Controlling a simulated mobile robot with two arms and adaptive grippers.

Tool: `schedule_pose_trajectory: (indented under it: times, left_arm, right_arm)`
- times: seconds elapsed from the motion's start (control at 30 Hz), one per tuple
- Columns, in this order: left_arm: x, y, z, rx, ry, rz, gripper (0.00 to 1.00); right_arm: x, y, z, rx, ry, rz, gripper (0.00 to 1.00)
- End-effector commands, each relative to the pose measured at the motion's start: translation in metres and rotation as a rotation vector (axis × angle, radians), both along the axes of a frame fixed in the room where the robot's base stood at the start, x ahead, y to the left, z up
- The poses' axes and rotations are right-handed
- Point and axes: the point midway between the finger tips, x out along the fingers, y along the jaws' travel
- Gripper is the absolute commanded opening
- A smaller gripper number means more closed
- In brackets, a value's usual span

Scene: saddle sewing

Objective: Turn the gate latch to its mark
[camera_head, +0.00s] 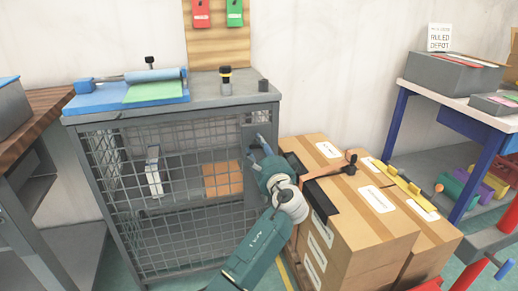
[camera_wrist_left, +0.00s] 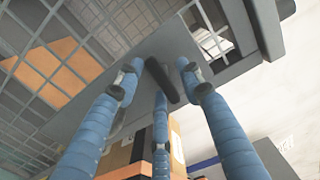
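The gate latch (camera_wrist_left: 163,82) is a short dark bar on a grey plate of the mesh cage, seen in the left wrist view. In the head view my left gripper (camera_head: 259,146) is at the cage's right front edge and hides the latch. In the wrist view its blue fingers (camera_wrist_left: 160,76) are spread apart, with the latch between their tips. I cannot tell whether any finger touches it. The latch's mark cannot be made out. The cage (camera_head: 120,168) stands upright under a grey top.
Cardboard boxes (camera_head: 372,232) stand close to the right of my left arm, with a dark and orange tool (camera_head: 328,172) on top. A blue-legged table (camera_head: 399,118) stands at right.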

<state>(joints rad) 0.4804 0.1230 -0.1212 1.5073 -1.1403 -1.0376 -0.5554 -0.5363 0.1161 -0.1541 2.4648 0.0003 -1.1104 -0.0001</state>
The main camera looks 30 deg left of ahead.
Motion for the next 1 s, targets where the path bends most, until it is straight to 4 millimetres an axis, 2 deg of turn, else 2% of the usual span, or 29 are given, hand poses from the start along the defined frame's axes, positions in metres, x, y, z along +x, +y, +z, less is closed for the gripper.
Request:
schedule_pose_trajectory:
  times: [0.53, 0.7, 1.0]
  left_arm:
    - [-0.064, -0.077, -0.001, -0.002, 0.001, -0.002, 0.38]
    - [-0.074, -0.088, -0.001, -0.001, 0.001, -0.001, 0.38]
    - [-0.076, -0.089, -0.001, -0.001, 0.001, -0.001, 0.38]
  right_arm:
    - [0.0, 0.0, 0.0, 0.0, 0.0, 0.0, 0.4]
    - [0.0, 0.0, 0.0, 0.0, 0.0, 0.0, 0.4]
    - [0.0, 0.0, 0.0, 0.0, 0.0, 0.0, 0.4]
